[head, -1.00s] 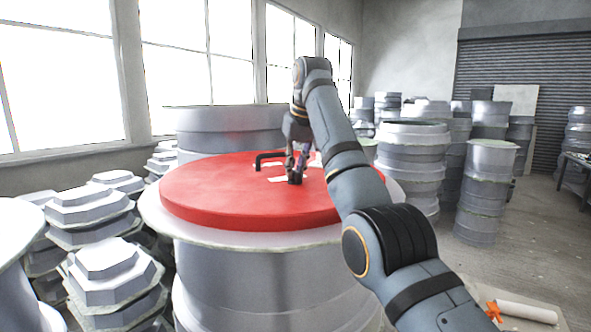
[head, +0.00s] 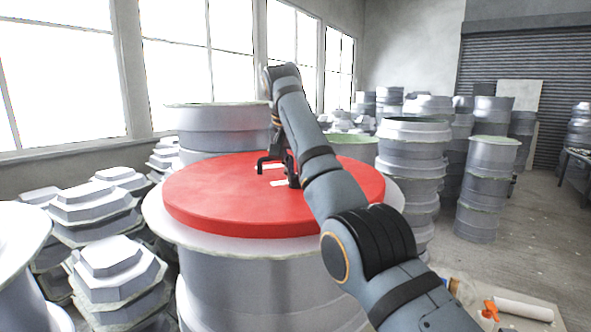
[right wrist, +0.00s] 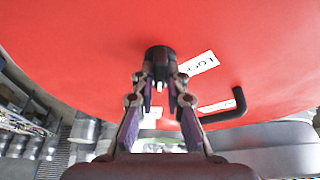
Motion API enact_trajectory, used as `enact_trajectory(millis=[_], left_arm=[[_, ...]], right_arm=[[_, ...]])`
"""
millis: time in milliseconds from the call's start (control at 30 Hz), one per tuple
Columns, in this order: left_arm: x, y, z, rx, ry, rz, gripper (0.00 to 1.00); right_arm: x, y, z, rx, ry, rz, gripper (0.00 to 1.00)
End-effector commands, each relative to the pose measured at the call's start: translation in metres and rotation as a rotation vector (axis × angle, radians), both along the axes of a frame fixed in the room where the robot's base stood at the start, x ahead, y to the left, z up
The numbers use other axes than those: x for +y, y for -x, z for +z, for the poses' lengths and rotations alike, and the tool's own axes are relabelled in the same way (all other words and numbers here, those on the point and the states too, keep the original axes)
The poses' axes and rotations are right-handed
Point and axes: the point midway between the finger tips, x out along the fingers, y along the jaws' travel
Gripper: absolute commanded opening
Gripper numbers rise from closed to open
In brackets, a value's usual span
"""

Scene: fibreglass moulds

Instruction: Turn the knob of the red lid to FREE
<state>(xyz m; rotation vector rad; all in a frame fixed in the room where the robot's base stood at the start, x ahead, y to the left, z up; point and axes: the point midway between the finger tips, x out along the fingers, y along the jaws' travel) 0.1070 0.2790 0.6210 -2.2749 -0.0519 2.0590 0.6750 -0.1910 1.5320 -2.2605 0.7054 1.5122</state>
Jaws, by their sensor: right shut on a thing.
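The red lid (head: 210,200) lies flat on a large grey mould. The black knob (right wrist: 160,58) stands up from the lid, and my right gripper (right wrist: 160,80) is shut on it, one finger on each side. In the head view my right gripper (head: 284,160) is over the lid and mostly hidden by my arm; the knob's base (head: 294,181) shows below it. A white label (right wrist: 197,63) beside the knob seems to read LOCK. Other white labels (right wrist: 215,107) are near it, too unclear to read. The knob's pointing direction cannot be told. My left gripper is not in view.
A black bent handle (right wrist: 232,110) rises from the lid close to the gripper. The lid's mould (head: 260,270) has a wide pale rim. Stacked moulds (head: 112,265) crowd the left, with mould columns (head: 490,190) at the right. A white roll (head: 525,309) lies low right.

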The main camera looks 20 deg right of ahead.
Motion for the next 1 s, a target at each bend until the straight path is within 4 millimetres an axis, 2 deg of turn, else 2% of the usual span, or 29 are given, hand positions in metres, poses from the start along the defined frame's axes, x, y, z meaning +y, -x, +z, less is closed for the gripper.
enact_trajectory(millis=[533, 567, 700, 1000], left_arm=[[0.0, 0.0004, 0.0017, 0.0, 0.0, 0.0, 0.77], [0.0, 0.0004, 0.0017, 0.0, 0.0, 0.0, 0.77], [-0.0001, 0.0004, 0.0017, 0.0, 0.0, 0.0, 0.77], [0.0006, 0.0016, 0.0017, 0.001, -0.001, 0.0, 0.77]], right_arm=[[0.0005, -0.0001, -0.0002, -0.001, 0.0, -0.022, 0.0], [0.0005, -0.0001, -0.0002, -0.001, 0.0, -0.022, 0.16], [0.0005, -0.0001, -0.0002, -0.001, 0.0, -0.022, 0.35], [0.0005, 0.0, -0.0002, 0.0, -0.001, -0.022, 0.36]])
